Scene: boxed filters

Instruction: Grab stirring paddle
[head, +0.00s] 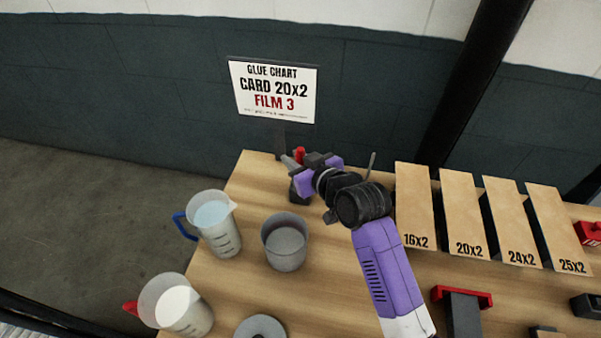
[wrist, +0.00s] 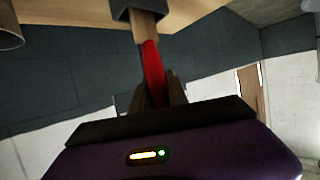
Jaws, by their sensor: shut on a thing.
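The stirring paddle has a red handle, seen as a small red tip (head: 299,154) at the far left part of the bench in the head view. In the wrist view its red handle (wrist: 152,68) runs between my fingers, with a tan section beyond it entering a dark block. My gripper (head: 304,165) is shut on the handle, and its dark fingers also show in the wrist view (wrist: 157,96). Most of the paddle is hidden behind my gripper in the head view. I cannot tell whether it is clear of the dark block.
A grey cup (head: 285,247), a blue-handled jug (head: 216,229) and a red-handled jug (head: 178,306) stand left of my arm. A sign (head: 274,91) stands at the back edge. Several labelled boards (head: 415,207) fill the right side. Bare wood (head: 250,185) lies left of my gripper.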

